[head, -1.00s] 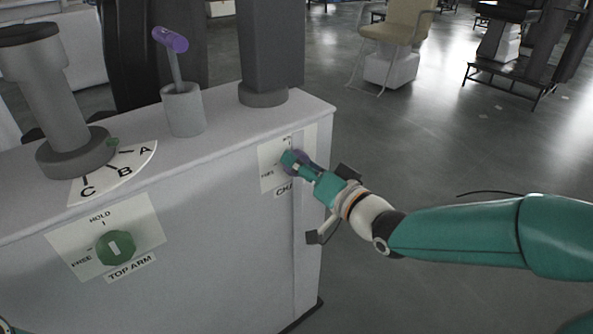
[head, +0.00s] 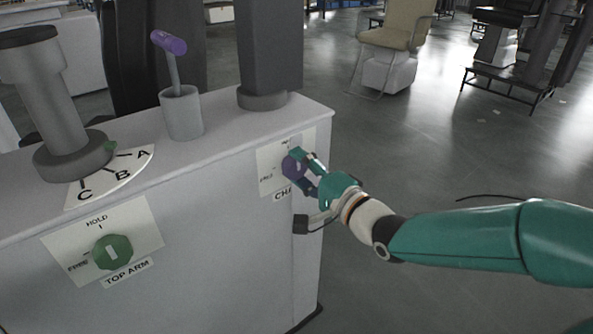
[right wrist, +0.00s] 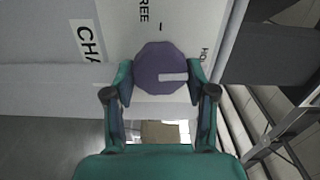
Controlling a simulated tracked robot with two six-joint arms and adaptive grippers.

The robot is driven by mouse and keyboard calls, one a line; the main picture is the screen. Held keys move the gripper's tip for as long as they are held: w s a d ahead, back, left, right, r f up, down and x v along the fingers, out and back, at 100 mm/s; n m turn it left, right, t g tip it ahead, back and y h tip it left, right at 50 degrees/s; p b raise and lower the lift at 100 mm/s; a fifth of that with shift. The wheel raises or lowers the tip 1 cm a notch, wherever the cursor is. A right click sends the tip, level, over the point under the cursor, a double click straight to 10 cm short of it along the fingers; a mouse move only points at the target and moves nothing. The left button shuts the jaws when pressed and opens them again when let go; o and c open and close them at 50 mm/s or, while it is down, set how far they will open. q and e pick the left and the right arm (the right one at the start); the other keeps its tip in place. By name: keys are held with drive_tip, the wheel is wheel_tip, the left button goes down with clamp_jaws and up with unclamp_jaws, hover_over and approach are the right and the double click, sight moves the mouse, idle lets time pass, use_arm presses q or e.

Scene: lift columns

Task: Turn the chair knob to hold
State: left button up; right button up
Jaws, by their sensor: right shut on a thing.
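The purple chair knob (head: 290,166) is on a white label plate on the front of the grey cabinet, near its right end. In the right wrist view the knob (right wrist: 158,67) is eight-sided, and its white mark points right, to the side where HOLD is printed. The FREE print and its tick are above the knob there. My right gripper (head: 304,171) is shut on the knob, with one finger on each side of it; the fingers also show in the right wrist view (right wrist: 160,85). The HOLD tick cannot be made out. My left gripper is not in view.
A green TOP ARM knob (head: 112,252) sits on the cabinet's front at left. Open floor lies to the right, with a beige chair (head: 395,30) farther back.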

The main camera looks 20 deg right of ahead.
drive_tip(key=shift+f+m, duration=0.35)
drive_tip(key=shift+m, duration=0.05)
drive_tip(key=o, duration=1.1)
drive_tip(key=shift+s, duration=0.1)
drive_tip(key=shift+r, duration=0.15)
drive_tip(key=shift+r, duration=0.1)
drive_tip(key=shift+s+d, duration=0.3)
drive_tip(key=shift+s, duration=0.25)
drive_tip(key=v, duration=1)
drive_tip(key=shift+s+d, duration=0.1)
drive_tip(key=shift+s, duration=0.25)
